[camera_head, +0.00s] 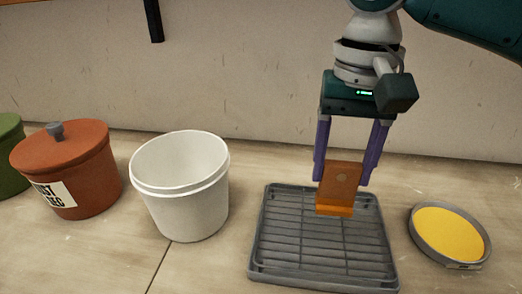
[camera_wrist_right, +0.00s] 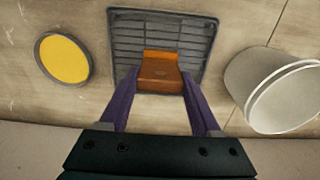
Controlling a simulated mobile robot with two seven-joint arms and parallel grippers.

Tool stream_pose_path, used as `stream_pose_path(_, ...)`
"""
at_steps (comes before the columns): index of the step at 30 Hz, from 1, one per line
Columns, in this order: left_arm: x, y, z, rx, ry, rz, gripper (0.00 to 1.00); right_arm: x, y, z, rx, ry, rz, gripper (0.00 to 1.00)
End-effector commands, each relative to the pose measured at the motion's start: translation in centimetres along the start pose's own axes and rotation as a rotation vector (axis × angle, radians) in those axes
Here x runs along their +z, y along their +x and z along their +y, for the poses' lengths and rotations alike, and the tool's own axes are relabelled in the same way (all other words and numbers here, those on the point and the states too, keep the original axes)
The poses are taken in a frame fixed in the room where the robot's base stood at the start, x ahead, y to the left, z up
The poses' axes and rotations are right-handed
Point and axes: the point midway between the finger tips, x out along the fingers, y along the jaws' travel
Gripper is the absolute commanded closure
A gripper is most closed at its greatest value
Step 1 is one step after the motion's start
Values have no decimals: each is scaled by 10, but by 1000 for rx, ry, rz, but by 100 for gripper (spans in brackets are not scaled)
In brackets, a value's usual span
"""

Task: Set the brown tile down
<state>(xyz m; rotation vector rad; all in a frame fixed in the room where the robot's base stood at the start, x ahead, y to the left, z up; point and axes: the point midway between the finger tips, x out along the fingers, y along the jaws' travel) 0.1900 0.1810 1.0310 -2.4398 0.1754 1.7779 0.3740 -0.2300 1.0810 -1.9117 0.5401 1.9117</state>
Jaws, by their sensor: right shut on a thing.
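The brown tile (camera_head: 340,177) is held upright between the purple fingers of my right gripper (camera_head: 341,180). It has a small round mark on its face and a bright orange lower edge. In the right wrist view the tile (camera_wrist_right: 160,76) sits between the fingertips of the right gripper (camera_wrist_right: 160,82), which is shut on it. The tile is over the grey ribbed rack (camera_head: 285,236), which also shows in the wrist view (camera_wrist_right: 127,35). I cannot tell whether its lower edge touches the rack. My left gripper is out of view.
A white bucket (camera_head: 183,205) stands left of the rack. A lidded terracotta pot (camera_head: 85,170) and a green pot (camera_head: 10,160) stand farther left. A round dish with yellow content (camera_head: 450,233) is right of the rack. A wall runs behind.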

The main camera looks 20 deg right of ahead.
Motion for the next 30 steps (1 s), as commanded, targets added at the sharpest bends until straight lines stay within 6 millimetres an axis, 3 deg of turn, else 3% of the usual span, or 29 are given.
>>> stream_pose_path(3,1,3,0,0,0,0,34,0,23,0,1,0,0,94)
stream_pose_path(8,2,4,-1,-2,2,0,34,0,36,0,-1,0,0,94)
stream_pose_path(15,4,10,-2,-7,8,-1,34,0,72,0,1,1,0,94)
stream_pose_path(28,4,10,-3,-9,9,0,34,0,79,-1,-1,-1,1,94)
stream_pose_path(29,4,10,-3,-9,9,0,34,0,78,0,-1,-1,1,34)
stream_pose_path(30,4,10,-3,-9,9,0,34,0,78,0,-1,-1,1,29)
